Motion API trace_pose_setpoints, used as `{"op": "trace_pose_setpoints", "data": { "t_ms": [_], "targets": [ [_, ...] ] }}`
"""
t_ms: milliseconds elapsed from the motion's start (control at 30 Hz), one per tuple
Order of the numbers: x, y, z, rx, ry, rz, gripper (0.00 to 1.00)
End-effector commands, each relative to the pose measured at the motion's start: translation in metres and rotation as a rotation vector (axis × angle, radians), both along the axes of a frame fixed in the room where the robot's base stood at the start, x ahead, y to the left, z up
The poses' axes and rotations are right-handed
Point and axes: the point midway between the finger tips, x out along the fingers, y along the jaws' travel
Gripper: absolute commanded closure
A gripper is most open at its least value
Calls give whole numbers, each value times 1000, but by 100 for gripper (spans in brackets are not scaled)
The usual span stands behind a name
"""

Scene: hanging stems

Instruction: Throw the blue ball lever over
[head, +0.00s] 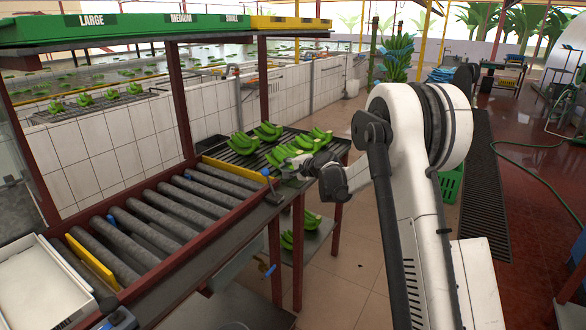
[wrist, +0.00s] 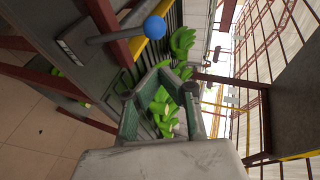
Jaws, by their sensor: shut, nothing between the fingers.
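The blue ball lever (wrist: 154,27) shows at the top of the wrist view: a blue ball on a grey rod, rising from a dark base plate on the red-brown frame. In the head view, its blue ball (head: 265,172) is at the right end of the roller conveyor, just left of my gripper (head: 284,172). My gripper (wrist: 167,78) is shut and empty, with green pads on its fingers. In the wrist view the ball is above the fingertips, with a gap between them.
The roller conveyor (head: 160,218) runs along the left. Green banana clusters (head: 284,153) lie on the dark slatted table beyond my gripper. A lower shelf (head: 305,245) holds another cluster. A sign board (head: 140,28) hangs above. The tiled floor to the right is mostly open.

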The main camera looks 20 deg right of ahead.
Motion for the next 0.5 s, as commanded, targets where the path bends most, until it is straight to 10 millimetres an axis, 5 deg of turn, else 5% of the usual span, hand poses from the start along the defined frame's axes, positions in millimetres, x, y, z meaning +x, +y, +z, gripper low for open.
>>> {"op": "trace_pose_setpoints", "data": {
  "t_ms": [200,500],
  "targets": [
    [11,27,-11,0,0,2,100],
    [15,37,-15,-1,1,0,100]
  ]
}}
